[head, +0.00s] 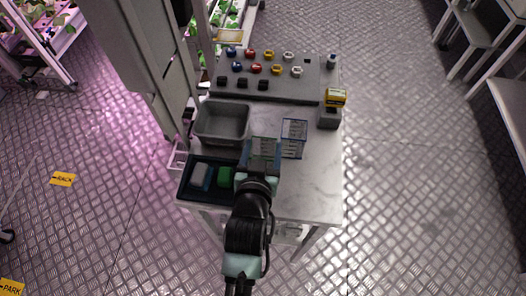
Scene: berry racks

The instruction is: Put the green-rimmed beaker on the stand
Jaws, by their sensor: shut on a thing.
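My gripper (260,170) is over the near part of the table, seen from behind and above, at the right end of a dark tray. It is shut, apparently on the clear, green-tinted container directly beyond its fingers, which looks like the green-rimmed beaker (265,149). The fingers' contact is hidden by the gripper body. A similar clear container with a blue rim (294,128) stands just to the right, close to it. A small grey block (328,120) at the table's right edge may be the stand; a yellow box (335,97) is at its top or just behind it.
The dark tray (185,188) holds grey, blue and green items. A grey bin (222,139) stands behind it. A grey panel (300,91) at the back carries several coloured knob-like pieces and black blocks. The marble tabletop (315,185) is clear at front right.

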